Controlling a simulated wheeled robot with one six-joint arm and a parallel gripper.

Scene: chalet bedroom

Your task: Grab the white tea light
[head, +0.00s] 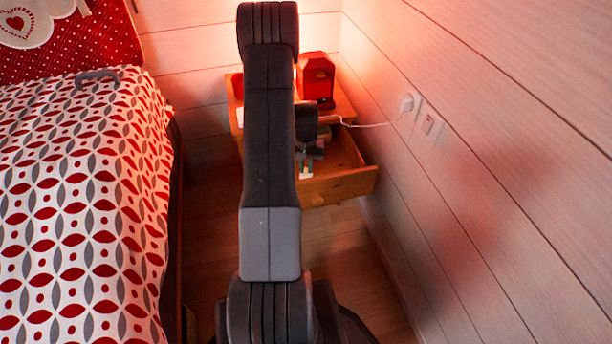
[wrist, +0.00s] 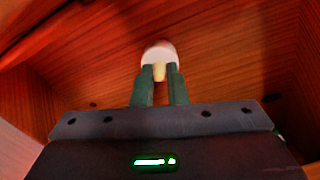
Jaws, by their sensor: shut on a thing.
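The white tea light (wrist: 158,51) is between the fingertips of my gripper (wrist: 160,74) in the wrist view, with a pale yellowish part showing between the fingers. My gripper is shut on it. In the head view my gripper (head: 310,150) is over the open drawer (head: 345,187) of the wooden nightstand.
A red object (head: 316,80) stands on the nightstand (head: 342,100). A white cord runs from there to a wall plug (head: 405,103). The patterned bed (head: 75,200) is on the left, the plank wall (head: 500,170) on the right. My arm hides part of the nightstand.

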